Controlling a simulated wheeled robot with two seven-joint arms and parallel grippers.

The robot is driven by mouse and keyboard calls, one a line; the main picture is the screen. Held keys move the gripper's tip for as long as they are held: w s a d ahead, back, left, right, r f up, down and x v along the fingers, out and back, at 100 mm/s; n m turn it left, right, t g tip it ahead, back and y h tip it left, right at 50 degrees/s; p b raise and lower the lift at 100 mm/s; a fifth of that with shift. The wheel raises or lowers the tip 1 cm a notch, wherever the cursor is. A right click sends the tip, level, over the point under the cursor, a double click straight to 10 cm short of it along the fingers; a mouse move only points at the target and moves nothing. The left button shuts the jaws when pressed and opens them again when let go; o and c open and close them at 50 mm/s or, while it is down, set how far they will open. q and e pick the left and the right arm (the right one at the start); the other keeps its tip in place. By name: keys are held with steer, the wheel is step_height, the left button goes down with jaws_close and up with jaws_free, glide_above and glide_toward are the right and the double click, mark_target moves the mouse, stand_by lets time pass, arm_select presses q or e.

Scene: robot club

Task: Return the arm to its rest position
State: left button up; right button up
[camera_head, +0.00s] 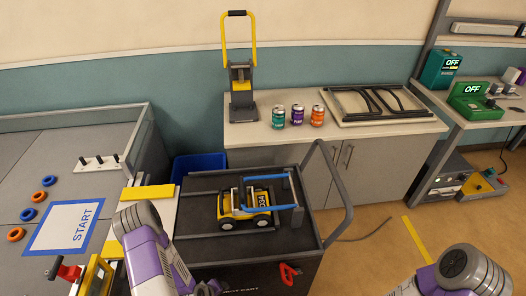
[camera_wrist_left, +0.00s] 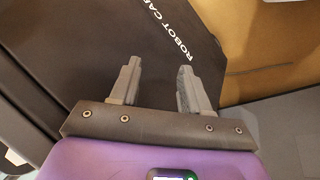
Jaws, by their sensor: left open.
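My left arm comes in at the lower middle of the head view, in front of the dark robot cart (camera_head: 199,248). My left gripper (camera_wrist_left: 155,82) shows in the left wrist view with its two grey fingers apart and nothing between them. The cart's dark side with the words "ROBOT CART" (camera_wrist_left: 172,30) lies beyond the fingers. My right arm shows at the lower right of the head view, over the floor. My right gripper is outside both views.
A yellow and white toy vehicle (camera_head: 233,213) sits on the cart beside a blue bar. A red clip-like part (camera_head: 289,274) is on the cart's front. Left is a grey table with a START sheet (camera_head: 62,229) and rings. A counter (camera_head: 340,130) with cans stands behind. Floor is open at right.

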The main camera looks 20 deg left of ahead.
arm_select(q)
steer(key=d+r+m+g+h, duration=0.1)
steer(key=d+r+m, duration=0.2)
steer(key=d, duration=0.3)
steer(key=s+d+r+m+g+h+p, duration=0.1)
steer(key=d+r+m+g, duration=0.1)
steer(key=d, duration=0.4)
steer(key=s+d+r+m+g+p, duration=0.1)
steer(key=d+r+m, duration=0.3)
steer(key=d, duration=0.3)
steer(key=shift+s+r+m+g+h, duration=0.25)
steer(key=shift+r+m+g+h, duration=0.05)
steer(key=shift+r+g+h, duration=0.15)
steer(key=shift+a, duration=0.1)
